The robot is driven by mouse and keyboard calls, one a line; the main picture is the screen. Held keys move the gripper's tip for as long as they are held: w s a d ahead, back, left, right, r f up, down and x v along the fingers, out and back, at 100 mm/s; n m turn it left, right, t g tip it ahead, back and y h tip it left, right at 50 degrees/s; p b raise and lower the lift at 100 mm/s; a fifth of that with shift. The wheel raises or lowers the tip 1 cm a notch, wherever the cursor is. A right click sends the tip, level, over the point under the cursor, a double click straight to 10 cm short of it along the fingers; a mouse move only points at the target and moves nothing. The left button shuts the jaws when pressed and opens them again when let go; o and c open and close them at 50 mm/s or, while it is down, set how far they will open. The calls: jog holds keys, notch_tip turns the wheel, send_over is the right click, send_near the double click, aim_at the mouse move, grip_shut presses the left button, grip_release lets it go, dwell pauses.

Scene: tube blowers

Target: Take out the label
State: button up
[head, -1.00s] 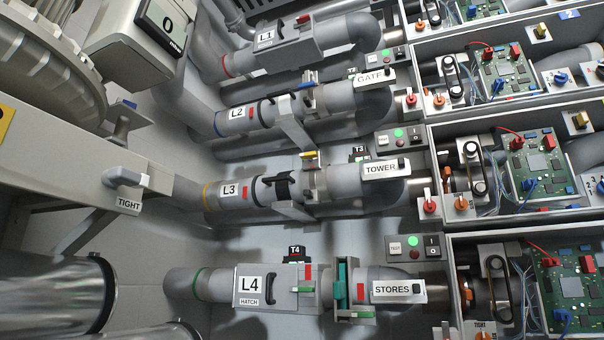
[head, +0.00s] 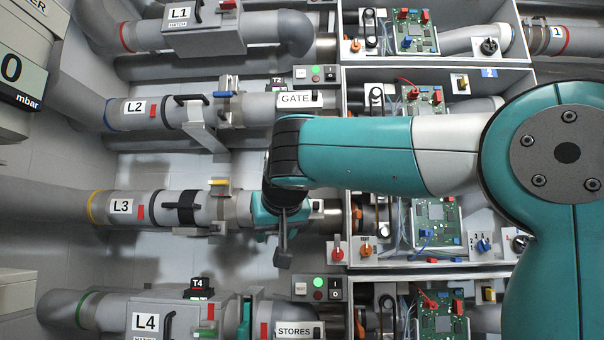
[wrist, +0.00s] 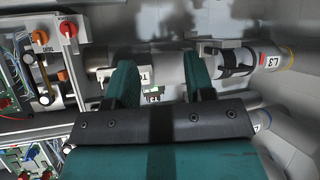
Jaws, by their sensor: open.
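Name plates sit on the pipe ends in the head view: GATE (head: 296,99), STORES (head: 297,331) and, on the L3 line, a plate mostly hidden behind my gripper (head: 267,212).
Pipe L3 (head: 121,207) runs left from the plate, with a yellow-topped gate (head: 219,185) on it. Red and orange knobs (wrist: 68,30) sit on the box edge beside the gripper. The T4 tag (head: 198,287) and a green-lit switch box (head: 318,288) lie below.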

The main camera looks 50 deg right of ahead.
jog(key=s+d+r+m+g+h+p, duration=0.1)
jog(key=s+d+r+m+h+p, duration=0.1)
jog(key=d+r, duration=0.35)
jog(key=s+d+r+m+h+p, duration=0.2)
jog(key=r+m, duration=0.1)
jog(key=r, duration=0.5)
jog(key=x, duration=1.7)
jog(key=shift+r, duration=0.2)
grip_shut()
